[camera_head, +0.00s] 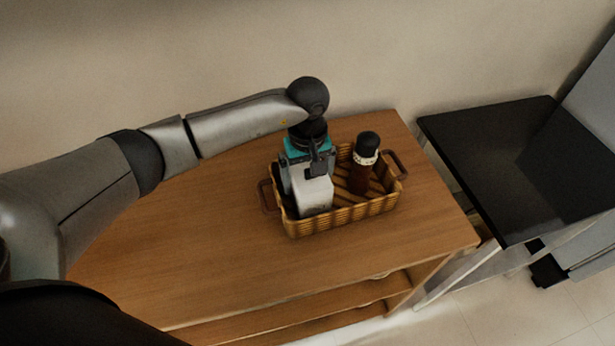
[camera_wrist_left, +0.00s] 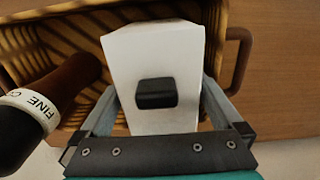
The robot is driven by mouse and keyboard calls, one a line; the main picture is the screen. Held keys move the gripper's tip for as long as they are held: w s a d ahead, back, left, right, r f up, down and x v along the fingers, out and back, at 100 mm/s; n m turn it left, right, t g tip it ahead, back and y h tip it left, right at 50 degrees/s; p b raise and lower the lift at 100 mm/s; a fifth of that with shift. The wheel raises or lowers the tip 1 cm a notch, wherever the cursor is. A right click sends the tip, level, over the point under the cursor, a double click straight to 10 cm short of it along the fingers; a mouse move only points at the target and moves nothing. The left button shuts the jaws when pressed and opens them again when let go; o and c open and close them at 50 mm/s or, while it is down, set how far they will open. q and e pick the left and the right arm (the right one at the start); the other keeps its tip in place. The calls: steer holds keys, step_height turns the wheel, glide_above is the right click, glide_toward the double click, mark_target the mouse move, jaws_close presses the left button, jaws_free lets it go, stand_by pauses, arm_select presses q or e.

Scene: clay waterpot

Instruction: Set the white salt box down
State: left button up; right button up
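The white salt box (camera_head: 314,196) is upright inside the left part of a woven basket (camera_head: 350,217) on the wooden table. My left gripper (camera_head: 307,172) points down at it from above. In the left wrist view, the gripper's two fingers (camera_wrist_left: 160,90) lie along opposite sides of the white box (camera_wrist_left: 155,55) and appear to touch it. A black flap shows on the box's face towards the camera. The box's lower end is hidden by the basket wall, so I cannot tell whether it touches the basket floor. My right gripper is not in view.
A brown bottle (camera_head: 360,178) with a black cap and white label band stands in the basket's right part; it also shows in the left wrist view (camera_wrist_left: 68,80). The wooden table (camera_head: 200,255) is clear in front and left. A black-topped counter (camera_head: 520,165) stands right.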

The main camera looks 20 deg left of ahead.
arm_select(q)
step_height(320, 180, up, 12)
steer(key=shift+r, duration=0.2)
stand_by(0.4)
